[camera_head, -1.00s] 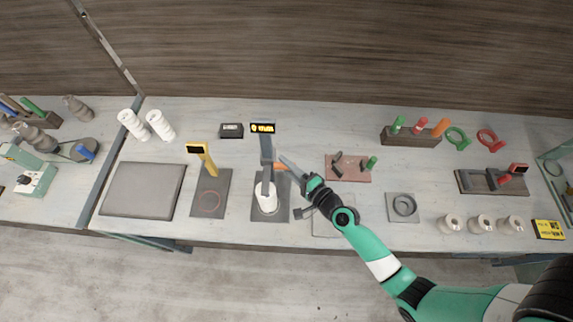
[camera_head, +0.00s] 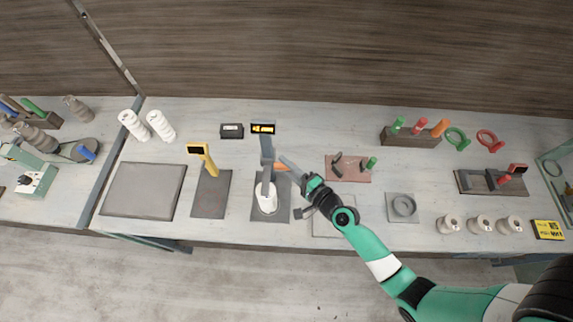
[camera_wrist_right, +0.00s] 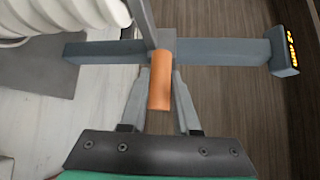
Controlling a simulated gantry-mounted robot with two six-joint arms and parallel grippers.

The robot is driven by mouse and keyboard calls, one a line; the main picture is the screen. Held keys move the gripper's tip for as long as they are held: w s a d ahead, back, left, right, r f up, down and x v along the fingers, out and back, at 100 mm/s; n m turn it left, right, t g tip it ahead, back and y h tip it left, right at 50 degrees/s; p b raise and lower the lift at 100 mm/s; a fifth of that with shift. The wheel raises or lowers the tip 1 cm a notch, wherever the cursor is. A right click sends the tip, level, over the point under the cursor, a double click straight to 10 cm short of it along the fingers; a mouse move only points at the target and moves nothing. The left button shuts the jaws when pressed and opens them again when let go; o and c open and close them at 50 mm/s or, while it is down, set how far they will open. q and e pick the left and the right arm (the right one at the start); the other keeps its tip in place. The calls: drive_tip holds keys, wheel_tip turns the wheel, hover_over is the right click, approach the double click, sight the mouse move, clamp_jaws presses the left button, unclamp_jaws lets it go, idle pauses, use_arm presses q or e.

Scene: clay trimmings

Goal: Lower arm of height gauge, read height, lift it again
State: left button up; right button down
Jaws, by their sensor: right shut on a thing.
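The height gauge has a grey column (camera_head: 266,146) with a lit black display (camera_head: 262,128) on top. Its arm carries an orange handle (camera_head: 281,167). A white pot (camera_head: 267,198) stands on the gauge's dark base (camera_head: 284,212), under the arm. My right gripper (camera_head: 284,162) is shut on the orange handle. In the right wrist view the orange handle (camera_wrist_right: 160,82) lies between my fingers, by the grey gauge bar (camera_wrist_right: 110,52), with the ribbed white pot (camera_wrist_right: 55,15) at upper left. The display digits are too small to read surely. My left gripper is not in view.
A yellow gauge (camera_head: 207,160) on a dark pad stands left of the height gauge. A small black box (camera_head: 231,131) is behind it. A pink board (camera_head: 348,174) with tools lies to the right. A large grey board (camera_head: 143,190) is at left.

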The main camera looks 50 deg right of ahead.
wheel_tip(320, 180, up, 10)
drive_tip(key=p, duration=0.9)
drive_tip(key=shift+w, duration=0.1)
drive_tip(key=c, duration=0.9)
unclamp_jaws()
drive_tip(key=shift+o, duration=1.2)
drive_tip(key=shift+f, duration=0.1)
